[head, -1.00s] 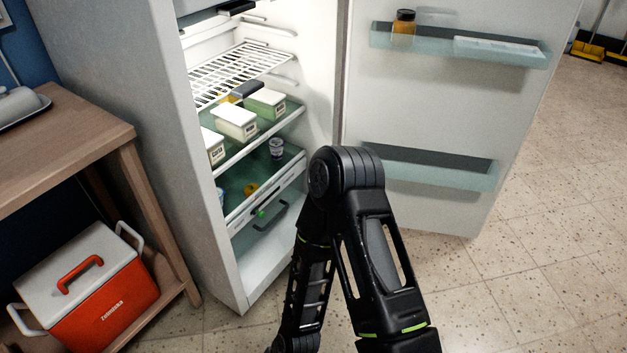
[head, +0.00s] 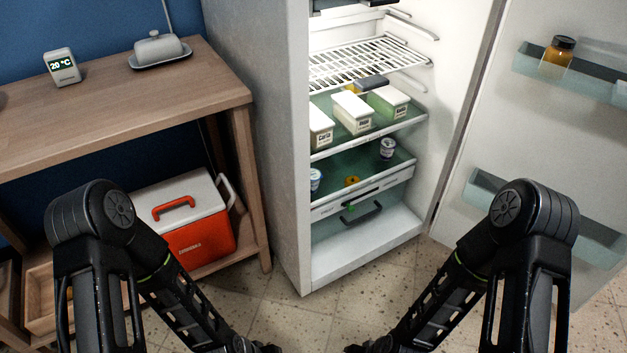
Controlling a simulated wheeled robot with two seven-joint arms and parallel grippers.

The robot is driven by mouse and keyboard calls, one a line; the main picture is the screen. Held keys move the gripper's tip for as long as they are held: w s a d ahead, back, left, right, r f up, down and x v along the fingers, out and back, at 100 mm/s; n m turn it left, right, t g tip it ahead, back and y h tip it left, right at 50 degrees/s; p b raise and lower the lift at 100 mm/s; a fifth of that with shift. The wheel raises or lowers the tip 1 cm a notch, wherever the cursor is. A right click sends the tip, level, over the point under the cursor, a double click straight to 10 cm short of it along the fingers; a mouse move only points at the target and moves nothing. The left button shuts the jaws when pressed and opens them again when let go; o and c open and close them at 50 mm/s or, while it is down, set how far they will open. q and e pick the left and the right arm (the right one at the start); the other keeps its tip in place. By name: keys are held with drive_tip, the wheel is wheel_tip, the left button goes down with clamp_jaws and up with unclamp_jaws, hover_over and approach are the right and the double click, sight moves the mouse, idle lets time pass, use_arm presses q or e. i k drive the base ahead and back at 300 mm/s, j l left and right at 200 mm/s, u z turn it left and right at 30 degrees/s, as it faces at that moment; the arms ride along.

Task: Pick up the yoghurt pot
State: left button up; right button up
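A small white-and-blue pot (head: 387,148), which looks like a yoghurt pot, stands upright at the right of the lower glass shelf in the open fridge. A second small pot (head: 315,180) stands at the left of that shelf, partly cut off by the fridge's side wall. I cannot read either label. My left gripper (head: 266,348) and my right gripper (head: 357,348) are low at the bottom edge of the head view, in front of and below the fridge. Both are mostly cut off and apart from the pots.
White tubs (head: 352,112) stand on the shelf above the pots. A small yellow item (head: 352,182) lies between the pots. The fridge door (head: 455,150) is open to the right, with a jar (head: 557,52) on its rack. A wooden table (head: 120,100) and a red cooler box (head: 190,225) are left.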

sight(315, 174)
drive_tip(key=i+l, duration=0.1)
drive_tip(key=l, duration=0.4)
drive_tip(key=l+z, duration=0.1)
drive_tip(key=l, duration=0.4)
drive_tip(key=i+l+z, duration=0.1)
drive_tip(key=l, duration=0.4)
drive_tip(key=i+l, duration=0.2)
drive_tip(key=l, duration=0.3)
